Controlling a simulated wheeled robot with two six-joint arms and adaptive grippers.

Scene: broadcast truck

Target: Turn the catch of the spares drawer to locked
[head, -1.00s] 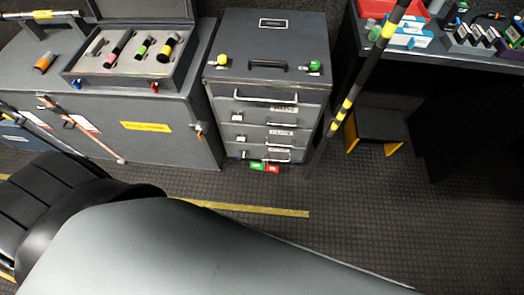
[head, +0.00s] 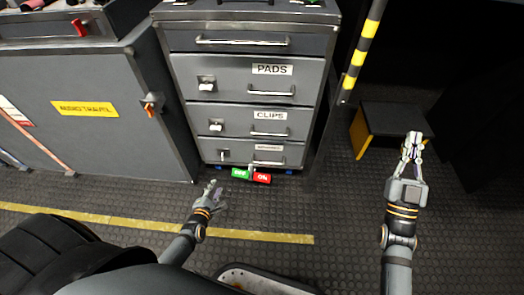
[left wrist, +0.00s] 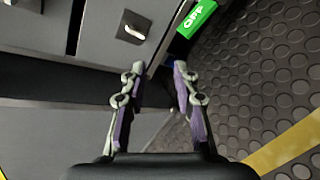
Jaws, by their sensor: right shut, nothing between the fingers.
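The spares drawer (head: 238,153) is the lowest of the labelled drawers in the grey cabinet; its small label is too blurred to read surely. Its catch (head: 223,155), a small pale lever on a plate, sits at the drawer's left end and looks roughly upright. A catch, apparently this one, shows in the left wrist view (left wrist: 134,28), beyond my fingertips. My left gripper (head: 214,187) is open and empty, low in front of the cabinet and apart from the catch. My right gripper (head: 413,138) is shut and empty, far to the right near the step stool.
The PADS drawer (head: 236,80) and CLIPS drawer (head: 239,121) are above, each with a catch and bar handle. Green (head: 240,173) and red (head: 262,178) tags are at the cabinet's foot. A striped pole (head: 364,50) and step stool (head: 385,122) stand right.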

